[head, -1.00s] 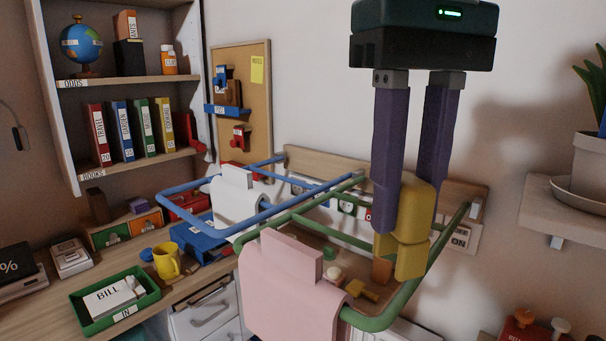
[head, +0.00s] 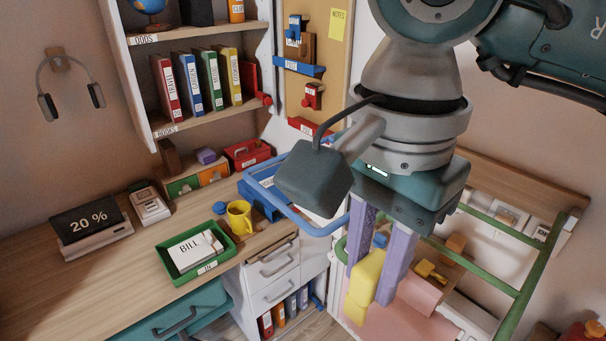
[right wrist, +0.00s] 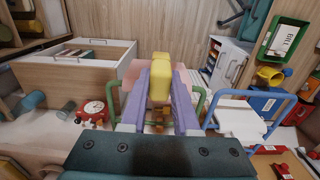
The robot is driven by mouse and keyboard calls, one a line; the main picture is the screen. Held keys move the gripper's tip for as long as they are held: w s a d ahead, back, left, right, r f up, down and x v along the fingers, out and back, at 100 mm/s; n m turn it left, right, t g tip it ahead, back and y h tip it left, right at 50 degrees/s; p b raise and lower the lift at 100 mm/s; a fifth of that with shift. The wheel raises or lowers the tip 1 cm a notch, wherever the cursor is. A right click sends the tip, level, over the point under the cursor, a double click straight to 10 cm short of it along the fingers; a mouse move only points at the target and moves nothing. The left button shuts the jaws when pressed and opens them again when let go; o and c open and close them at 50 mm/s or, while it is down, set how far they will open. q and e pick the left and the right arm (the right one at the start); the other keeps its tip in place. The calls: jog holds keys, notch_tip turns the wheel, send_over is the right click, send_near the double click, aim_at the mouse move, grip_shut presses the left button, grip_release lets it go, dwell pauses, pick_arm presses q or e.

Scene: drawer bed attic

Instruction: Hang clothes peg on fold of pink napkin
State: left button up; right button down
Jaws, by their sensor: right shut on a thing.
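The yellow clothes peg (head: 366,285) is held between the purple fingers of my right gripper (head: 378,280), pointing down. It also shows between the fingers in the right wrist view (right wrist: 159,72). The pink napkin (head: 386,323) hangs on the green rail frame (head: 494,227), and its raised fold (head: 419,291) shows just right of the fingers in the head view. The fingers and peg hide part of the napkin. I cannot tell whether the peg touches it. My left gripper is not in view.
A blue rail frame (head: 330,229) with a white cloth stands beside the green one. A small yellow object (head: 431,272) lies behind the fold. The desk holds a green tray (head: 187,262) and a yellow mug (head: 240,218).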

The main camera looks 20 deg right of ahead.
jog(key=shift+w+d, duration=0.55)
jog(key=shift+d, duration=0.8)
jog(key=shift+w+d, duration=0.6)
jog(key=shift+d, duration=0.7)
jog(key=shift+w+d, duration=0.55)
jog(key=shift+d, duration=0.8)
notch_tip(320, 180, down, 4)
jog(key=b, duration=0.5)
jog(key=shift+f, duration=0.2)
jog(key=c, duration=0.6)
grip_release()
